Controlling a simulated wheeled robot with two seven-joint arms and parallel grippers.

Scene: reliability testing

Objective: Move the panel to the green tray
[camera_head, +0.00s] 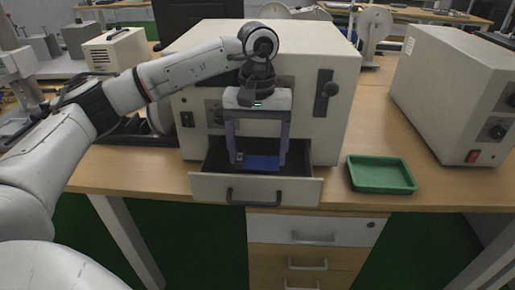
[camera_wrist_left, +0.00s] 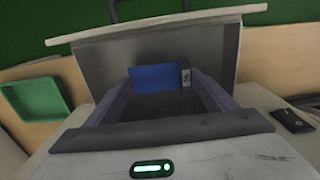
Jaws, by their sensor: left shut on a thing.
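The blue panel (camera_head: 262,162) is in the open drawer of the large beige machine, with a small grey-and-black part at one end. My left gripper (camera_head: 258,163) reaches down into the drawer, shut on the panel, one finger at each side. The panel also shows between the fingers in the left wrist view (camera_wrist_left: 155,78). The green tray (camera_head: 380,176) is empty on the table, right of the drawer. It also shows at the left of the left wrist view (camera_wrist_left: 34,98). My right gripper is not in view.
The drawer front (camera_head: 290,192) stands out past the table edge. The beige machine (camera_head: 325,70) rises behind the gripper. Another beige machine (camera_head: 450,90) stands right of the tray.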

